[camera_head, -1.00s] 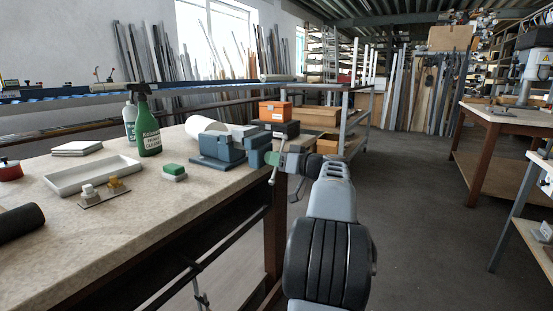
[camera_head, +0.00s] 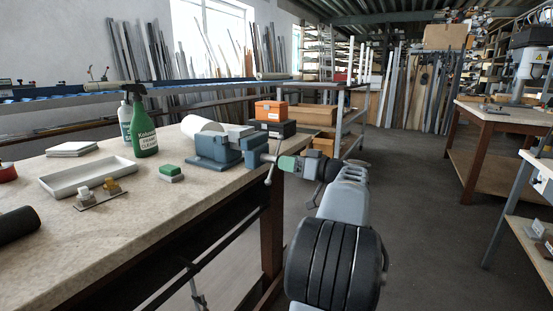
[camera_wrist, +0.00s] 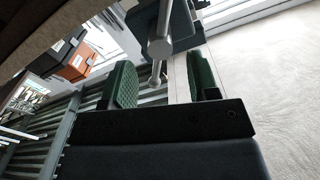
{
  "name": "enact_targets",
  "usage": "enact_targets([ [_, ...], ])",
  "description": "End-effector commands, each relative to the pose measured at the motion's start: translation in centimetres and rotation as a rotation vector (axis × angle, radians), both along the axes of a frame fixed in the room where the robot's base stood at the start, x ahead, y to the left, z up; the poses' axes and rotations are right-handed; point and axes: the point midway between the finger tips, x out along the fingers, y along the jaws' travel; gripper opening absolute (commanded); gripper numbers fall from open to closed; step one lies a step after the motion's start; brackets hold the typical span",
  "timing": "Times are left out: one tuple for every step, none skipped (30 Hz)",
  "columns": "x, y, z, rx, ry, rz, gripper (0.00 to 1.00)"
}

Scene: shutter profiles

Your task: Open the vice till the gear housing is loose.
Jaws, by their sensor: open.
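The blue-grey vice (camera_head: 212,148) stands at the right end of the workbench. A pale grey part, perhaps the gear housing (camera_head: 238,131), shows at its jaws; whether it is clamped is hard to tell. The vice's handle (camera_head: 269,172) hangs on the screw at its right side. My gripper (camera_head: 284,163) is just right of this handle, pointing at it. In the wrist view my gripper (camera_wrist: 160,78) has its two green pads spread wide. The handle's metal hub (camera_wrist: 159,49) and bar lie in line with the gap, with no pad touching them.
A white roll (camera_head: 199,124) lies behind the vice. An orange box (camera_head: 271,110) on a dark box (camera_head: 273,128) is at the back right. A green-and-white block (camera_head: 170,173), a green spray bottle (camera_head: 144,128) and a white tray (camera_head: 87,178) are to the left. Open floor lies right of the bench.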

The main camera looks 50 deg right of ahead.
Motion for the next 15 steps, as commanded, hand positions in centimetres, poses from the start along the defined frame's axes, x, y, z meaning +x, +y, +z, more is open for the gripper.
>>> enact_targets([
  [-1.1,-0.4,0.2,0.001,0.0,-0.004,0.55],
  [-1.7,-0.5,0.2,0.001,0.0,-0.005,0.55],
  [-2.5,-0.7,0.2,0.0,-0.001,-0.004,0.55],
  [-3.0,-0.8,0.2,0.0,-0.001,-0.004,0.55],
  [-3.5,-1.0,0.2,0.0,0.0,-0.004,0.55],
  [-4.1,-1.1,0.1,0.0,0.0,-0.003,0.55],
  [-4.5,-1.2,0.1,0.0,0.0,-0.003,0.55],
  [-4.9,-1.3,0.1,0.001,0.0,-0.002,0.55],
  [-5.4,-1.4,0.1,0.001,0.001,-0.002,0.55],
  [-5.7,-1.5,0.1,0.001,0.001,-0.003,0.55],
  [-6.0,-1.6,0.1,0.001,0.001,-0.002,0.55],
  [-6.3,-1.6,0.1,0.001,0.0,-0.001,0.55],
  [-6.5,-1.7,0.0,0.001,0.0,-0.001,0.55],
  [-6.7,-1.7,0.0,0.0,0.0,-0.001,0.55],
  [-6.9,-1.8,0.0,0.0,0.0,-0.001,0.55],
])
